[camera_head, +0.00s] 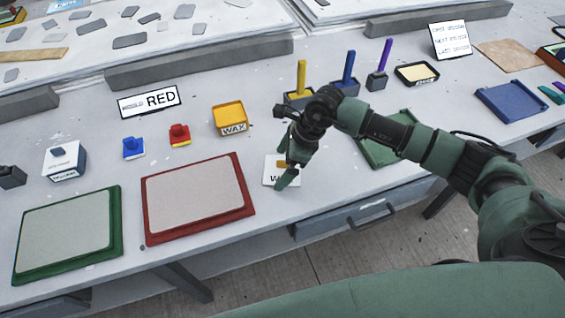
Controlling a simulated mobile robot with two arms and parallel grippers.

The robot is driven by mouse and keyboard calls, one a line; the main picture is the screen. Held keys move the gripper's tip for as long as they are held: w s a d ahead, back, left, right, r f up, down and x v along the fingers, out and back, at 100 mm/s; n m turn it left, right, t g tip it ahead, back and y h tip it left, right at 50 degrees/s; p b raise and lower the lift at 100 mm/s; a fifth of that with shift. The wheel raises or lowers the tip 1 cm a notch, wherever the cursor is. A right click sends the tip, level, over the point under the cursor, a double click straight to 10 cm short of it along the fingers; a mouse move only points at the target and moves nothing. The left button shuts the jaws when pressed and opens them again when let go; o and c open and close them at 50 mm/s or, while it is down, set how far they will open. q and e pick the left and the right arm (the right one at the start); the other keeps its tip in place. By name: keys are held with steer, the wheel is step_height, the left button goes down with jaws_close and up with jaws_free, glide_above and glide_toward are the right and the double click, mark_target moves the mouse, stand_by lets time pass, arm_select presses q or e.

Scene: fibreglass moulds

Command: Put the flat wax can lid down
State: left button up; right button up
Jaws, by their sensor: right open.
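The white, flat wax can lid (271,180) lies on the light table near its front edge, right of the red-framed mould. Dark lettering beginning with "W" shows on it, and the rest is covered by my gripper. My right gripper (287,175) reaches down from the right over the lid, open, with its green fingers at the lid. I cannot tell whether the fingers touch it. The yellow wax can (230,119), marked "WAX", stands uncovered farther back and to the left. My left gripper is not in view.
A red-framed mould (247,209) and a green-framed mould (113,252) lie to the left. Red (180,135) and blue (133,148) small pieces stand behind them. Yellow (301,78), blue (348,68) and purple (385,56) handles stand upright at the back. A drawer handle (371,213) sticks out below the table.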

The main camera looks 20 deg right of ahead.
steer(key=shift+d+r, duration=0.2)
steer(key=shift+r, duration=0.2)
steer(key=b+v, duration=0.3)
steer(key=v, duration=0.8)
steer(key=shift+r, duration=0.15)
steer(key=shift+s, duration=0.15)
